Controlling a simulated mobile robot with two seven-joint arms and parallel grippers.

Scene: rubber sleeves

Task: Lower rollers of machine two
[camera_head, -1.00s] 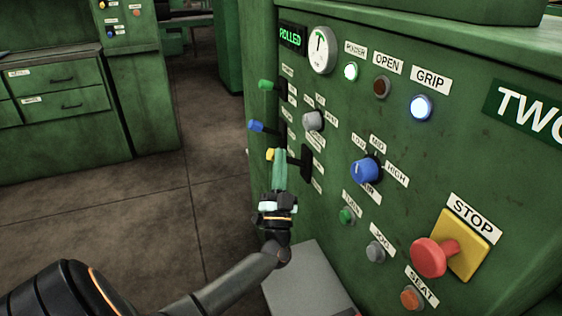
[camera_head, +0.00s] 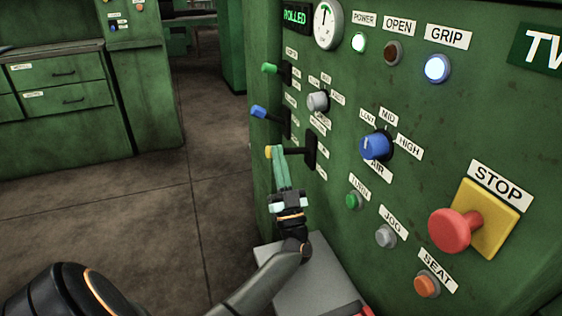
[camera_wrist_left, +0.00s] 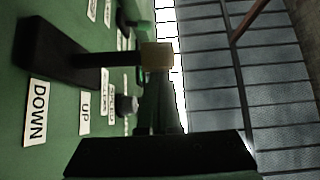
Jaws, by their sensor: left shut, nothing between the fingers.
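The panel of machine two (camera_head: 440,110) carries a column of three levers at its left edge. The lowest lever has a yellow knob (camera_head: 269,152) on a black stem that sticks out of a black slot plate. In the left wrist view its knob (camera_wrist_left: 157,56) looks dull tan, with DOWN and UP labels (camera_wrist_left: 36,112) beside the plate. My left gripper (camera_head: 279,158) is shut and empty, its greenish fingers reaching up to the knob. I cannot tell whether they touch it. My right gripper is out of view.
Above are a blue lever (camera_head: 258,112) and a green lever (camera_head: 269,69). A grey knob (camera_head: 317,101), a blue AIR knob (camera_head: 375,146) and a red STOP button (camera_head: 450,230) stand out from the panel. A grey ledge (camera_head: 300,285) lies below. Open floor lies left.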

